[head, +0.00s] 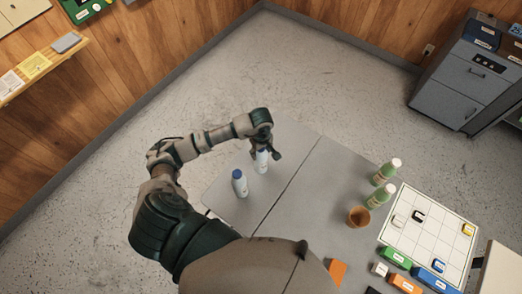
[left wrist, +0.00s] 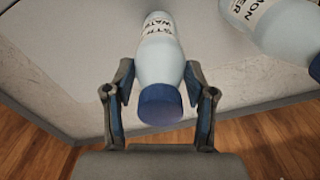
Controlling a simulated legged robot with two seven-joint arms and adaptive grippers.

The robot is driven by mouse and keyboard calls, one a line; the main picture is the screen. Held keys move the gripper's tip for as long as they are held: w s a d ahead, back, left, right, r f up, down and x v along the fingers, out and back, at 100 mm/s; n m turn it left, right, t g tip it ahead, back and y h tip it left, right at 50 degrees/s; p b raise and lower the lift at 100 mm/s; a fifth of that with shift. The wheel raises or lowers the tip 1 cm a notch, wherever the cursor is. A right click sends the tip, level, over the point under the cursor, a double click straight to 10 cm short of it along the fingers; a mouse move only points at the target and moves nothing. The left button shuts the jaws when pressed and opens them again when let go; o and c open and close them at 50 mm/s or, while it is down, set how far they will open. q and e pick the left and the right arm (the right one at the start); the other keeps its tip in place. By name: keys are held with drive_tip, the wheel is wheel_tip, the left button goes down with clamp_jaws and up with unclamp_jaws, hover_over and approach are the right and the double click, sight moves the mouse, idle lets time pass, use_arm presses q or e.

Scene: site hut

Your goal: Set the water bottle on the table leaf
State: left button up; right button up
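The water bottle (head: 262,164) is pale with a dark blue cap and a white label. It is upright at the leaf, below my left gripper (head: 264,151); I cannot tell whether its base touches the surface. In the left wrist view the bottle (left wrist: 160,62) lies between both fingers of the gripper (left wrist: 159,78), which meet its sides near the shoulder. Part of the label lettering, like "WATER", shows. The table leaf (head: 222,194) is the grey left section of the table; it also shows in the left wrist view (left wrist: 70,70). My right gripper is out of view.
A second pale blue-capped bottle (head: 240,184) stands close by on the leaf, also in the left wrist view (left wrist: 275,25). Two green bottles (head: 385,171) (head: 380,196), a brown cup (head: 358,216) and a white grid board (head: 432,228) with blocks are farther right.

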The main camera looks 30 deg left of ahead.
use_arm(q)
drive_tip(key=o, duration=0.4)
wheel_tip(320, 180, up, 12)
drive_tip(key=shift+b, duration=0.7)
